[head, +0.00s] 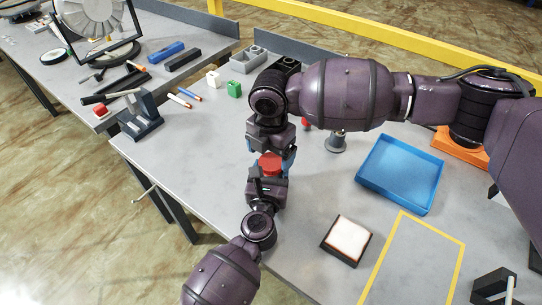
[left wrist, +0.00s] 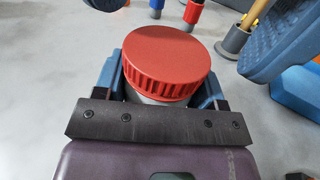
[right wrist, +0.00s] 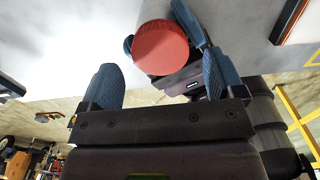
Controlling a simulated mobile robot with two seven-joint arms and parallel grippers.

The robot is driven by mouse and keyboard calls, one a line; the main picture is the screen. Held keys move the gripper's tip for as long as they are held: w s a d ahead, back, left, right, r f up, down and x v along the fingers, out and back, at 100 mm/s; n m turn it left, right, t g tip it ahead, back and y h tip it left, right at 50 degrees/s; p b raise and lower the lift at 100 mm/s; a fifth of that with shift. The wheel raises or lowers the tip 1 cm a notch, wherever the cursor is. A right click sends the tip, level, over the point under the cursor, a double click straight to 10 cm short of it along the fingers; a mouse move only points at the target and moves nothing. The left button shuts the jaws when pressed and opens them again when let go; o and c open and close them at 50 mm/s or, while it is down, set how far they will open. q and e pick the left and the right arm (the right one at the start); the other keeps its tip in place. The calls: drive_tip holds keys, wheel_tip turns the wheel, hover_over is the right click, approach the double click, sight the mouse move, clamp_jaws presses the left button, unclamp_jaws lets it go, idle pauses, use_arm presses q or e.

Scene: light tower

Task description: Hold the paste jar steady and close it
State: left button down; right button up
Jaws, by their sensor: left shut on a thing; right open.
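The paste jar has a red ribbed lid (left wrist: 168,62) that sits on top of its grey body (left wrist: 150,98). In the head view the red lid (head: 270,164) shows between my two grippers. My left gripper (left wrist: 165,85) is shut on the jar body, one blue finger on each side below the lid. My right gripper (head: 272,150) is above the jar. In the right wrist view its blue fingers (right wrist: 160,80) are apart and empty, with the red lid (right wrist: 161,47) beyond their tips, not between them. How tightly the lid sits cannot be told.
A blue tray (head: 401,173), a white-topped pad (head: 349,237) and a yellow-outlined area lie at right. A grey holder (head: 336,142) stands behind the jar. A green block (head: 234,89), a white block (head: 213,78) and markers (head: 185,97) lie at left. The front left tabletop is clear.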

wheel_tip(320, 180, up, 2)
drive_tip(key=shift+r, duration=0.15)
drive_tip(key=shift+o, duration=1.1)
wheel_tip(320, 180, up, 12)
use_arm(q)
drive_tip(key=shift+c, duration=0.6)
unclamp_jaws()
drive_tip(key=shift+s, duration=0.1)
drive_tip(key=s, duration=0.3)
drive_tip(key=s+a, duration=0.1)
drive_tip(key=s, duration=0.3)
drive_tip(key=s+b, duration=0.1)
drive_tip(key=s, duration=0.2)
drive_tip(key=shift+s+a, duration=0.25)
drive_tip(key=shift+a, duration=0.05)
use_arm(e)
drive_tip(key=shift+f, duration=0.8)
